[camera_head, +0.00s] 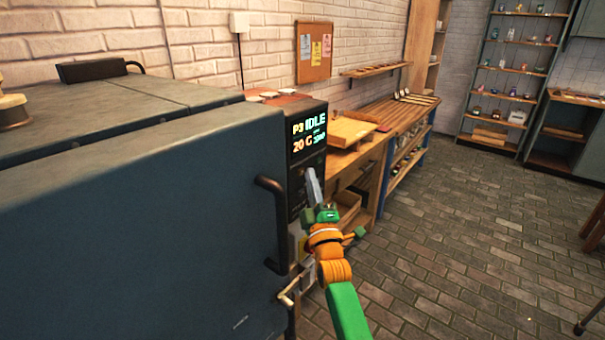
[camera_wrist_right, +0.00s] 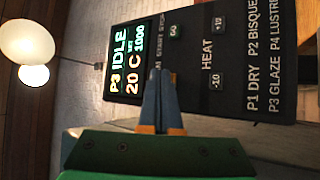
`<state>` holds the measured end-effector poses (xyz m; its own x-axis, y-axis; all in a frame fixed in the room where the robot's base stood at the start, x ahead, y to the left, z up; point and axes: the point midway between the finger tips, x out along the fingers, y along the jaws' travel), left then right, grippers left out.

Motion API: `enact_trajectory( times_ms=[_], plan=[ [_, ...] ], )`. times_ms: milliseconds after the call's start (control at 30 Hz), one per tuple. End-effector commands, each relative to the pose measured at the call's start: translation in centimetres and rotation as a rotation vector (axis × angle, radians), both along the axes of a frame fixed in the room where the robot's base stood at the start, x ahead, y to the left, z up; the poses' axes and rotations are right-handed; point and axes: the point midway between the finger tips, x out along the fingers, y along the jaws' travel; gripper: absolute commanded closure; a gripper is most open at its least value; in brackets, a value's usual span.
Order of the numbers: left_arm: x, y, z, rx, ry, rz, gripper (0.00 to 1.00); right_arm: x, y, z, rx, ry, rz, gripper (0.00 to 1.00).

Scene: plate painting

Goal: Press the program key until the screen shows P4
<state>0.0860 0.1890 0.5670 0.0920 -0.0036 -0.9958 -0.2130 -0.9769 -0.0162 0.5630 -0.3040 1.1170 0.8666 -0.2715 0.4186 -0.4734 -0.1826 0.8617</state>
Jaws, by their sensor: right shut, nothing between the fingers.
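The control panel (camera_head: 308,165) is a dark upright strip on the front of the blue-grey kiln (camera_head: 140,220). Its lit screen (camera_head: 309,133) reads P3 IDLE and 20 C; the screen also shows in the right wrist view (camera_wrist_right: 127,60), turned sideways, with 1000. My right gripper (camera_head: 309,172) is shut and empty, its fingertips (camera_wrist_right: 160,75) at the panel just below the screen. The fingers hide the key behind them; I cannot tell whether they touch it. A GO key (camera_wrist_right: 175,31) and HEAT keys (camera_wrist_right: 215,82) show beside them. My left gripper is out of view.
A dark kiln handle (camera_head: 270,220) stands left of my right arm. A wooden workbench (camera_head: 400,112) runs along the brick wall beyond the panel. The brick floor (camera_head: 450,230) to the right is open. Printed program names (camera_wrist_right: 265,60) show on the panel.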

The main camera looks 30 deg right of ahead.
Motion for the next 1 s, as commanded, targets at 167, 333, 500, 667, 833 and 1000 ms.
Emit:
enact_trajectory(
  times_ms=[167, 333, 500, 667, 833, 1000],
  plan=[
    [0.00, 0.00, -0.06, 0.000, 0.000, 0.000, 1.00, 0.10, 0.04, 0.04, 0.001, 0.000, 0.000, 1.00],
    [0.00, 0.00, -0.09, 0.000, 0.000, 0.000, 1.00, 0.11, 0.04, 0.01, 0.001, 0.000, 0.000, 1.00],
    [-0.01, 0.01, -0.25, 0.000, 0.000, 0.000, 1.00, 0.26, 0.10, -0.02, 0.001, -0.001, 0.000, 1.00],
    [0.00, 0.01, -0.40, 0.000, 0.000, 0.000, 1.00, 0.45, 0.18, -0.07, 0.001, 0.000, 0.000, 1.00],
    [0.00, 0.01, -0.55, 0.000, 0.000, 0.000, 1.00, 0.65, 0.26, -0.05, 0.001, 0.000, 0.000, 1.00],
    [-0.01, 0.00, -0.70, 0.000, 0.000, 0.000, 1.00, 0.83, 0.33, -0.02, 0.001, -0.001, 0.000, 1.00]
  ],
)
